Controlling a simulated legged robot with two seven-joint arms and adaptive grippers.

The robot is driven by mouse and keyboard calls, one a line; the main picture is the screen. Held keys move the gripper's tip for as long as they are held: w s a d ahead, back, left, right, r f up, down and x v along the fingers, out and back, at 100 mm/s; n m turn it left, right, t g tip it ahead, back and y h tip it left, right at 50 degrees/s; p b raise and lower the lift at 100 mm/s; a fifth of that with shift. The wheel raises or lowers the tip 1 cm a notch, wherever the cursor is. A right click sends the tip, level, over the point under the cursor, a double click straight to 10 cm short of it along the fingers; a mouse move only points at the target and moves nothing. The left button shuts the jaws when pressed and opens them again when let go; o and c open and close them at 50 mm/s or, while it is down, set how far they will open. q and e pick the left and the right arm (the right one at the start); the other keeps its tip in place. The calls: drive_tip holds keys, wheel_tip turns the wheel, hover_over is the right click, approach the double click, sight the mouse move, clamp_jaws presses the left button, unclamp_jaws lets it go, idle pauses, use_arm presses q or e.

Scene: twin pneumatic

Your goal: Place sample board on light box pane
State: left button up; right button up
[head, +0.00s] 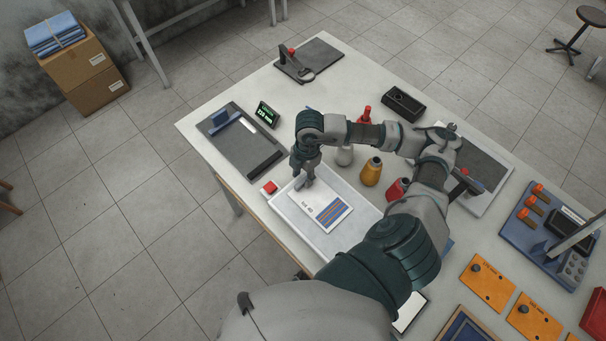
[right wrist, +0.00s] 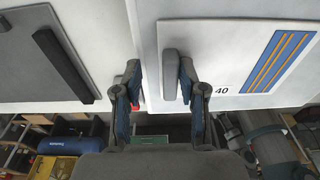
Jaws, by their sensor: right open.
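The sample board (head: 330,206) is a white plate with blue and orange stripes, lying in a shallow white tray (head: 348,236). The board also shows in the right wrist view (right wrist: 235,60), with a grey upright grip bar (right wrist: 170,75) on its edge. My right gripper (head: 303,181) is over the board's far-left end. In the right wrist view its fingers (right wrist: 160,72) are open, with the grip bar between them, closer to the right finger. A bright white panel in a dark frame (head: 408,313), possibly the light box pane, is partly hidden behind my arm. My left gripper is out of view.
A dark grey plate with a blue fixture (head: 240,140) lies farther left. Yellow (head: 371,172) and red (head: 397,189) bottles stand right of the tray. Orange plates (head: 487,281) lie at right.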

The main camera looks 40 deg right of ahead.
wheel_tip(320, 180, up, 12)
drive_tip(key=d, duration=0.1)
drive_tip(key=shift+w+d, duration=0.15)
drive_tip(key=shift+f, duration=0.15)
idle(0.4)
